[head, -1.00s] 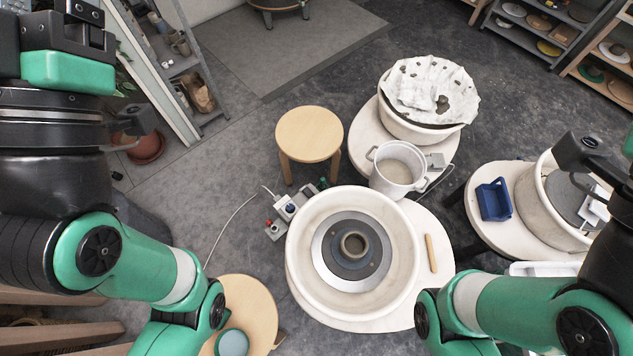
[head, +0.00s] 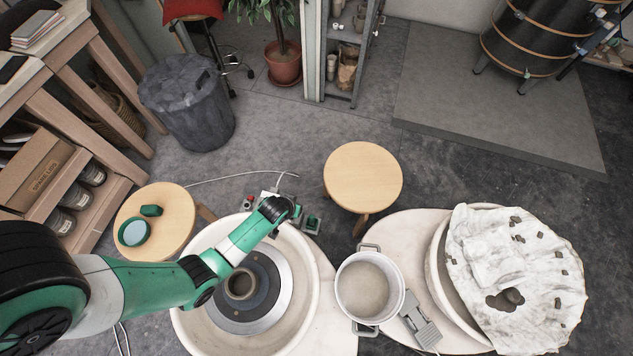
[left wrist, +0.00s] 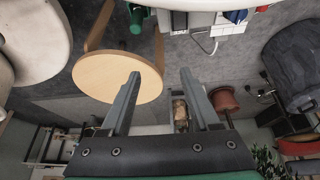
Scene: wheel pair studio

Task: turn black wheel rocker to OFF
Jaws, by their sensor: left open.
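The near wheel in the head view has a white basin (head: 190,325) and a dark grey wheel head (head: 268,288). A pale control box (head: 268,190) with a red button (head: 249,202) sits behind the basin, partly hidden by my left arm. I cannot make out the black rocker. My left gripper (left wrist: 160,74) is open and empty, apart from the box. In the head view its wrist is over the basin's far rim, beside the box. My right gripper is out of view.
A wooden stool (head: 363,175) stands just right of the control box. A small green object (head: 312,223) is beside the box. A grey bucket (head: 368,288) and a cloth-covered basin (head: 515,265) stand to the right. A low round table (head: 165,200) is at left.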

